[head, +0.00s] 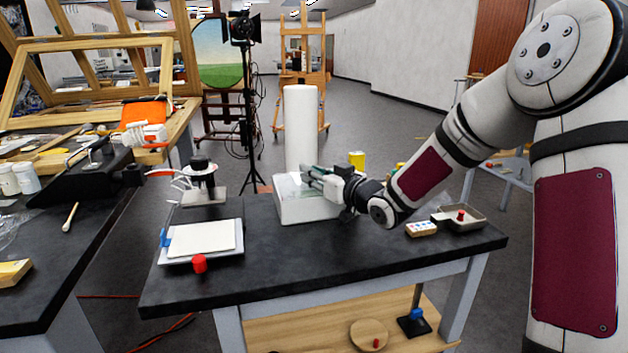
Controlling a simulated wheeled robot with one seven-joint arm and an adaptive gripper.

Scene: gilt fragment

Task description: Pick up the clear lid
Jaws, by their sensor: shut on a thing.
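A white box (305,209) stands on the black-topped table, with the clear lid (289,183) at its top. The lid is see-through and its edges are hard to make out. My gripper (309,176) reaches in from the right, above the box, and is shut on the lid. The fingertips are small here and partly blend with the lid. I cannot tell whether the lid still touches the box's rim.
A white roll (302,125) stands upright just behind the box. A grey tray with a white pad (201,238), a red cap (199,263) and a black-topped device (203,180) are to the left. A shallow tray (472,221) and small box (421,229) are to the right.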

